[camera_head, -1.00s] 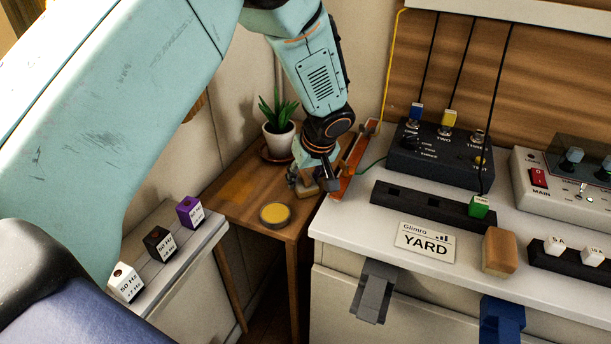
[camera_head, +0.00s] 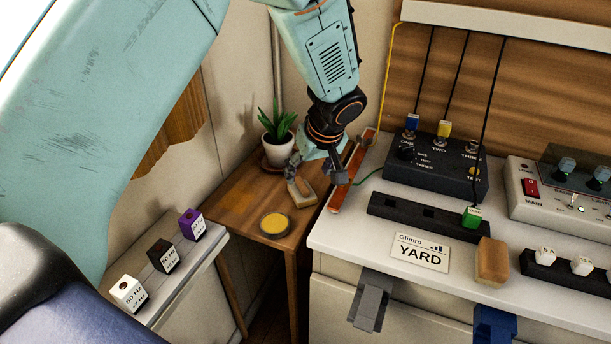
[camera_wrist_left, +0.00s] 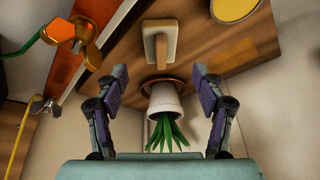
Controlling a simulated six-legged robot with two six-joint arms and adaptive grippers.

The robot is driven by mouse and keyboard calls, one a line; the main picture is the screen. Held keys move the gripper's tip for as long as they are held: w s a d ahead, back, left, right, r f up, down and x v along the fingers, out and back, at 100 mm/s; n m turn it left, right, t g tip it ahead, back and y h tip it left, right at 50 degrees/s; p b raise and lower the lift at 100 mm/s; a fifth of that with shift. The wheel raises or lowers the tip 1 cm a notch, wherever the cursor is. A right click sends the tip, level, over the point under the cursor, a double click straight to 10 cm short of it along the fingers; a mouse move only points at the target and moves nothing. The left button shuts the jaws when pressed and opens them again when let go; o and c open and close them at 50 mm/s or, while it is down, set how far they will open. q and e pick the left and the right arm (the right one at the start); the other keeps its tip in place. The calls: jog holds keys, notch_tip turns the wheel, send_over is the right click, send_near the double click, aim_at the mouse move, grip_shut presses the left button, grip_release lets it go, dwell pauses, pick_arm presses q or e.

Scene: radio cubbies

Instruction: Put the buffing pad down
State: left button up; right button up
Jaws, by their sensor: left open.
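The buffing pad (camera_head: 302,191), a pale tan pad with a handle on top, rests on the small wooden side table, in front of the potted plant. It also shows in the left wrist view (camera_wrist_left: 158,42), ahead of the fingers. My left gripper (camera_head: 316,172) is open and empty, just above and behind the pad. In the left wrist view its two fingers (camera_wrist_left: 158,82) are spread wide, with clear space between them and the pad. My right gripper is in neither view.
A potted plant (camera_head: 278,147) stands behind the pad, close to my left fingers. A round yellow-topped tin (camera_head: 275,224) sits at the front of the side table (camera_head: 235,190). An orange rail (camera_head: 350,178) runs along the white counter's left edge. Black switch box (camera_head: 437,163) stands right.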

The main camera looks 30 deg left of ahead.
pick_arm(q)
jog(key=p+v, duration=0.1)
jog(key=v, duration=0.4)
jog(key=shift+d+r, duration=0.1)
jog(key=shift+r, duration=0.1)
jog(key=shift+f, duration=0.1)
jog(key=shift+s, duration=0.1)
